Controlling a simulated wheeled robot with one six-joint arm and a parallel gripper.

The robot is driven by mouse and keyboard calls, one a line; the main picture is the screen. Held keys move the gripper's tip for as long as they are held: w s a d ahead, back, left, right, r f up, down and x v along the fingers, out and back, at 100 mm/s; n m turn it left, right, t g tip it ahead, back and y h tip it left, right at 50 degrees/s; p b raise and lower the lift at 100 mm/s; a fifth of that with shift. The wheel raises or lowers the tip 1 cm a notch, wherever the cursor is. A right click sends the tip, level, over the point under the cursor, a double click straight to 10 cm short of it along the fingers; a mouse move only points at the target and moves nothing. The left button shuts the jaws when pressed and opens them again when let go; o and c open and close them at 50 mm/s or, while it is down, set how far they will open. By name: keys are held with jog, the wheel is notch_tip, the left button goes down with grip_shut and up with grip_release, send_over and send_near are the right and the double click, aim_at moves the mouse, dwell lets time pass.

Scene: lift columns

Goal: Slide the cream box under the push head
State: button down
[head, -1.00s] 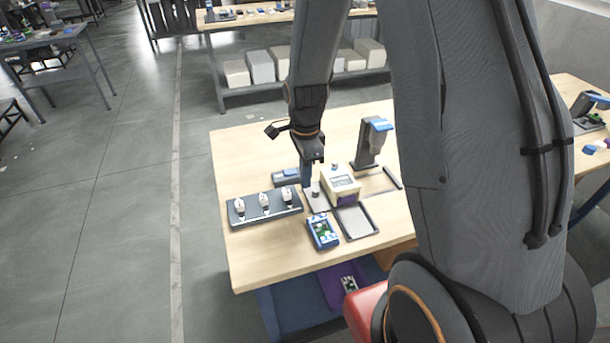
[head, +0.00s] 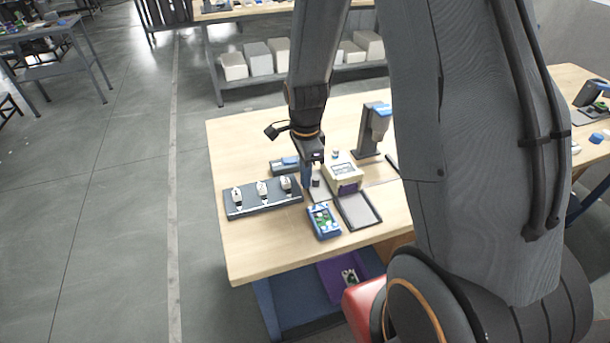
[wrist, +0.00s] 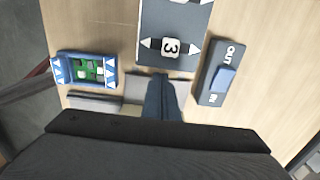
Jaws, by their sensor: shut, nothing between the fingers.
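The push head (head: 379,121) is on a dark upright column with a blue top, behind and right of the box. My gripper (head: 308,184) is shut and empty, pointing down just left of the box. I cannot tell whether it touches the box. In the wrist view the fingers (wrist: 164,100) show as one dark blue-grey shape, and my wrist hides most of the box.
A dark tray with several white pieces (head: 235,212) lies left of my gripper, with an OUT/IN switch unit (wrist: 214,76) nearby. A blue bin with green parts (head: 323,221) and a shallow grey tray (head: 358,210) are in front. The table's left front corner is clear.

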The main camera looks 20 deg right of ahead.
aim_at(350, 164)
jog(key=shift+d, duration=0.45)
jog(key=shift+d+p, duration=0.8)
jog(key=shift+d, duration=5.45)
jog(key=shift+a, duration=0.3)
jog(key=shift+r, duration=0.1)
jog(key=shift+r+p, duration=2.2)
jog(key=shift+r, duration=0.75)
